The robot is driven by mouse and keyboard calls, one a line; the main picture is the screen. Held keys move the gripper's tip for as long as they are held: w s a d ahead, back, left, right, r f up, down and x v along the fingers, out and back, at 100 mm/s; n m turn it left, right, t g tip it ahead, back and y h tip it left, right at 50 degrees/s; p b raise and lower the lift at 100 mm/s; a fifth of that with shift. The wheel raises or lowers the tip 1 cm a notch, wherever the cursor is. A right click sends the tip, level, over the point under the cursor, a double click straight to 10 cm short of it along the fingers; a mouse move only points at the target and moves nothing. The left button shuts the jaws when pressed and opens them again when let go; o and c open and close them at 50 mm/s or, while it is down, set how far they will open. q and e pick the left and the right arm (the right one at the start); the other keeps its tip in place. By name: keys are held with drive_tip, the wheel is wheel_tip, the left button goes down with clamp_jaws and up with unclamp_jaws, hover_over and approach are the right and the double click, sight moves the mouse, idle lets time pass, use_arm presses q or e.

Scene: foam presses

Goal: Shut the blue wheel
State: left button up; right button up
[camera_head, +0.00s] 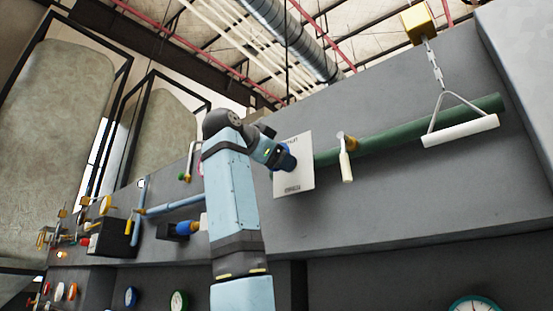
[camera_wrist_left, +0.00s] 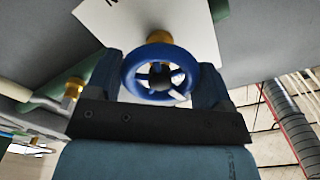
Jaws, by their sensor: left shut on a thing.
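The blue wheel (camera_wrist_left: 158,76) is a round spoked handwheel on a brass stem (camera_wrist_left: 159,37), in the middle of the left wrist view. My left gripper (camera_wrist_left: 161,82) is shut on it, with one dark finger at each side of the rim. In the head view my left arm reaches up to the wall, and my left gripper (camera_head: 283,158) is in front of a white plate (camera_head: 299,180). The arm and gripper hide most of the wheel there. My right gripper is not in view.
A green pipe (camera_head: 400,140) runs right from the plate, with a white-handled lever (camera_head: 346,166) close by. A white pull bar (camera_head: 460,131) hangs on a chain further right. Left of my arm are a blue pipe (camera_head: 172,206) and several small valves and gauges.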

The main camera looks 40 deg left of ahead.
use_arm(q)
drive_tip(key=shift+m, duration=1.8)
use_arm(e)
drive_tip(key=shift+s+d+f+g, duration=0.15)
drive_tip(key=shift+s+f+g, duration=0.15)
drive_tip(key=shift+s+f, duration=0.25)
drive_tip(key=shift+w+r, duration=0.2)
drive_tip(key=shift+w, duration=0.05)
use_arm(q)
drive_tip(key=o, duration=0.9)
drive_tip(key=shift+s+a+b, duration=0.15)
drive_tip(key=shift+s+b, duration=0.1)
drive_tip(key=shift+s, duration=2.05)
drive_tip(key=shift+s+a+b, duration=0.2)
drive_tip(key=shift+s+b, duration=0.1)
drive_tip(key=shift+s, duration=2.05)
drive_tip(key=shift+s+a+b, duration=0.15)
drive_tip(key=shift+s+b, duration=0.1)
drive_tip(key=shift+s, duration=2.05)
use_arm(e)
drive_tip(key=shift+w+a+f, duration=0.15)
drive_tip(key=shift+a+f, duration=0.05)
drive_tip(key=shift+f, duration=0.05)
